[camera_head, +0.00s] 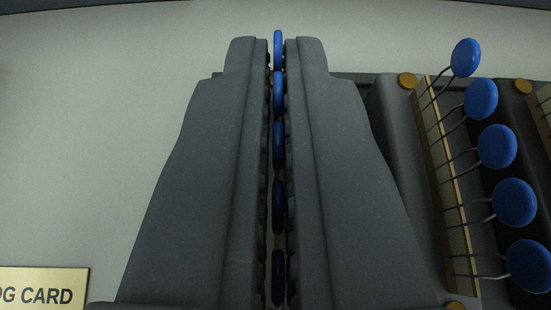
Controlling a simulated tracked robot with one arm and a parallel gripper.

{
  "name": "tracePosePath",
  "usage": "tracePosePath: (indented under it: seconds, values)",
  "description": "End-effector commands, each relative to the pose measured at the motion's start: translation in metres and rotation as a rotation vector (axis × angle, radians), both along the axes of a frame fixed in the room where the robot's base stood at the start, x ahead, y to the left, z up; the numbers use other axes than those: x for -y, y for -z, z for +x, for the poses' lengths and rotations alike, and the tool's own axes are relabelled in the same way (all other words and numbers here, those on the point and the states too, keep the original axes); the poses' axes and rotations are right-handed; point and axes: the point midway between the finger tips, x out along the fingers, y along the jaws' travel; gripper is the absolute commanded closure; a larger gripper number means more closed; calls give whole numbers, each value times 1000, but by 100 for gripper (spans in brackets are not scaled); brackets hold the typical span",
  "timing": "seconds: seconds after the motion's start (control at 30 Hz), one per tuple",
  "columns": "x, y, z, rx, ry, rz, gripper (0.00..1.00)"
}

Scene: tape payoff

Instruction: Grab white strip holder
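My gripper (278,60) points away from me, its two dark grey fingers close together in the middle of the view. A row of blue discs (278,92), seen edge-on, fills the narrow gap between the fingers, and the top disc stands just past the fingertips. The strip that bears these discs is hidden between the fingers. To the right, a similar pale strip (446,170) with tan edges stands in a dark grey holder (397,130). Several blue discs (497,146) on wire leads stick out from it to the right.
Brass-coloured round studs (408,80) mark the holder's ends. Part of another strip shows at the right edge. A brass plate (42,287) reading "OG CARD" lies at the lower left.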

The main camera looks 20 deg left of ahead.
Motion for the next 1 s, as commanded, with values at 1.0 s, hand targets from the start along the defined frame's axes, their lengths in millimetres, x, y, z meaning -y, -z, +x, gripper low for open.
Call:
tracePosePath:
  seconds: [1.0]
  values:
    - [6,-37,-21,-1,0,0,100]
